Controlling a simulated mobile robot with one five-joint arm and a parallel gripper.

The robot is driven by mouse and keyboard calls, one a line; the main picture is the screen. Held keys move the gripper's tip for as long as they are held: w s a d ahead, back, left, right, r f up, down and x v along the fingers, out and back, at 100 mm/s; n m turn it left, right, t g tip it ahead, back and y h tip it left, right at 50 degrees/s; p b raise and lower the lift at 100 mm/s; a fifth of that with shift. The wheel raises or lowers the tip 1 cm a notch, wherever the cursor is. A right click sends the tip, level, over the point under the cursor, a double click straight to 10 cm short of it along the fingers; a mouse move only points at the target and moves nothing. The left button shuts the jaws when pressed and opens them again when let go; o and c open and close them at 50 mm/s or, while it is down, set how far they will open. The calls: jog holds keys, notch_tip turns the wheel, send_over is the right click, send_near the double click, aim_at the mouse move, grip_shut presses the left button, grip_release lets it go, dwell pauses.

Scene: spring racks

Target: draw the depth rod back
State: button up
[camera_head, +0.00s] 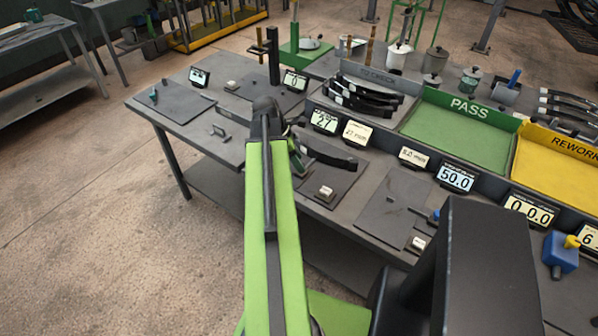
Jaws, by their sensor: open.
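My green arm reaches forward from the bottom middle over the bench. My gripper (298,152) is mostly hidden behind the arm's dark end, over the plate (338,183) below the "27" display (324,121). A dark curved bar (331,157) shows right beside it; I cannot tell whether they touch. No part is clearly recognisable as the depth rod. A small dark rod-like piece (417,212) lies at the right edge of another plate (391,222), below the "50.0" display (455,178). A blue-ended piece (435,215) is just beside it, partly hidden by my dark body part.
A green PASS tray (438,143) and a yellow REWORK tray (545,176) stand behind the displays. Dark curved springs (365,97) lie left of the green tray. A blue block (561,253) stands at far right. Floor is clear at left.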

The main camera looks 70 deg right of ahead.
jog(key=shift+s+d+f, duration=0.1)
jog(key=shift+s+f, duration=0.1)
jog(key=shift+f, duration=0.3)
jog(key=shift+r, duration=0.1)
jog(key=shift+c, duration=0.3)
grip_shut()
dwell(0.7)
